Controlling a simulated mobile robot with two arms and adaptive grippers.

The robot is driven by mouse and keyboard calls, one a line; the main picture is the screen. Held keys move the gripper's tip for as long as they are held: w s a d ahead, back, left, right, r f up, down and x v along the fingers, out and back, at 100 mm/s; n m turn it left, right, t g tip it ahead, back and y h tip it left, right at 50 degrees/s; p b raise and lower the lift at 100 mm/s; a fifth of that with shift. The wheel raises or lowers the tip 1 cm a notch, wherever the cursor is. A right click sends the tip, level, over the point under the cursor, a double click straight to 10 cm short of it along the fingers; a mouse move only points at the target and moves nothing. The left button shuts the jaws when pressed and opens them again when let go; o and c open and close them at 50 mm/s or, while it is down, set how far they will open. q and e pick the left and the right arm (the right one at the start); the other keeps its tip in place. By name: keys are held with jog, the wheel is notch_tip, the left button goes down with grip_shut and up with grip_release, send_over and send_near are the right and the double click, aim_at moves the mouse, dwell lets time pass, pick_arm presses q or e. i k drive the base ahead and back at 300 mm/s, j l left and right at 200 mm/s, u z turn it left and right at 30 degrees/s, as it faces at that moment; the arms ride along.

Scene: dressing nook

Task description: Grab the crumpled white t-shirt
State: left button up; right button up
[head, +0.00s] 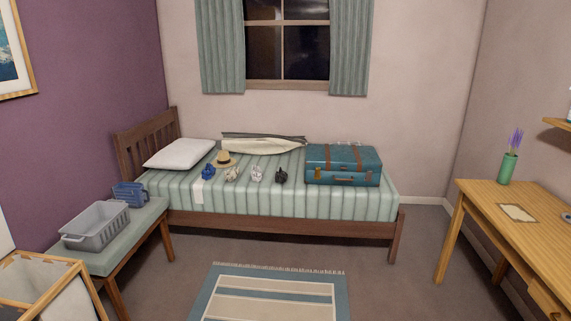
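Several small crumpled cloth items lie in a row on the striped bed (300,205). The one that looks like the white t-shirt (256,173) is a small pale bundle. It lies between a beige bundle (232,174) on its left and a black bundle (280,175) on its right. A blue bundle (208,172) is at the left end of the row. The items are too small to tell their exact shape. Neither of my grippers is in view.
A teal suitcase (343,165) stands right of the row; a straw hat (225,158) and white pillow (180,153) lie left. A grey basket (95,225) stands on a bench (150,218). A wooden desk (510,230) is at right.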

aim_at(256, 172)
jog(key=i, duration=1.9)
jog(key=i+u, duration=0.1)
jog(key=i, duration=0.5)
jog(key=i+l, duration=0.1)
jog(key=i, duration=0.55)
jog(key=i+l+u, duration=0.15)
jog(key=i, duration=0.45)
